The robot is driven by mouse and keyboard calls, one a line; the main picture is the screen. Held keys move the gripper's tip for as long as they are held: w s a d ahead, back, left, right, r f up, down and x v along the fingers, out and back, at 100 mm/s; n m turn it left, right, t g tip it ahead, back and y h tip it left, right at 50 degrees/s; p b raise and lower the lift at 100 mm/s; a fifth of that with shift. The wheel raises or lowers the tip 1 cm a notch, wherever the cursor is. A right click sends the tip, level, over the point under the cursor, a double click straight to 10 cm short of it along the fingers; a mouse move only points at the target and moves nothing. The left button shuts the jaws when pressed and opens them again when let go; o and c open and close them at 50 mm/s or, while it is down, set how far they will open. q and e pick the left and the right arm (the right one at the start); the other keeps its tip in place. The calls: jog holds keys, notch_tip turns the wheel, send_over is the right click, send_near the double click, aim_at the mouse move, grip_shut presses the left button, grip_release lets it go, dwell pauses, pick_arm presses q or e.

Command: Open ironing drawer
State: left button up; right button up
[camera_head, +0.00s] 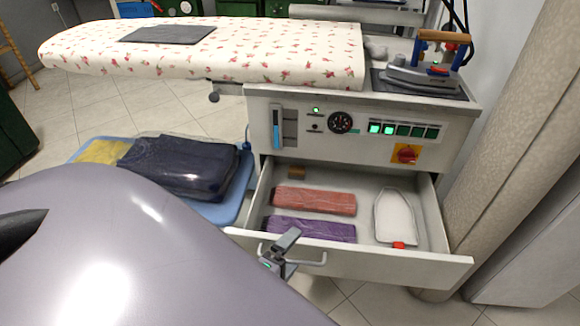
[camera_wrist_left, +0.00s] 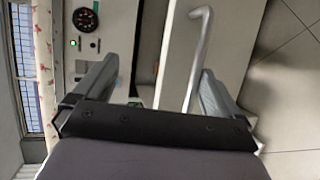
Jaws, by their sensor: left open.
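The ironing drawer (camera_head: 350,256) stands pulled out from the white ironing unit (camera_head: 290,105). Inside it lie a red folded pack (camera_head: 313,200), a purple pack (camera_head: 308,229) and a white iron-shaped plate (camera_head: 396,216) with a red tip. The drawer's bar handle (camera_head: 312,262) is on its front, and it also shows in the left wrist view (camera_wrist_left: 196,55). My left gripper (camera_head: 281,250) is at the handle's left end. In the left wrist view the fingers (camera_wrist_left: 155,95) are apart, with the handle between them, nearer the right finger. My right gripper is out of view.
A floral ironing board (camera_head: 270,50) extends left above the drawer, with an iron (camera_head: 425,65) at its right end. A blue tray (camera_head: 228,207) with folded dark clothing (camera_head: 180,165) is left of the drawer. A beige curtain or column (camera_head: 510,130) stands close on the right.

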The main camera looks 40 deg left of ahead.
pick_arm(q)
jog(key=shift+o, duration=0.2)
notch_tip(320, 180, up, 11)
jog(key=w+p, duration=0.1)
jog(key=p, duration=0.7)
jog(key=shift+a+t, duration=0.3)
jog(key=shift+a, duration=0.15)
jog(key=shift+s+r+p, duration=0.1)
jog(key=shift+r+p, duration=0.45)
jog(key=shift+p, duration=0.05)
jog(key=c, duration=0.7)
jog(key=shift+s+d+r+p, duration=0.1)
jog(key=shift+d+r+p, duration=0.05)
jog(key=shift+r+p, duration=0.9)
jog(key=shift+s+d+r+p, duration=0.1)
jog(key=shift+d+r+p, duration=0.05)
jog(key=shift+r+p, duration=0.9)
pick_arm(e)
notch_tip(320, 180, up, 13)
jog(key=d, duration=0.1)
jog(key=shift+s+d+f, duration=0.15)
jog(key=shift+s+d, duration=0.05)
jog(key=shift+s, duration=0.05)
pick_arm(q)
jog(key=shift+f, duration=0.2)
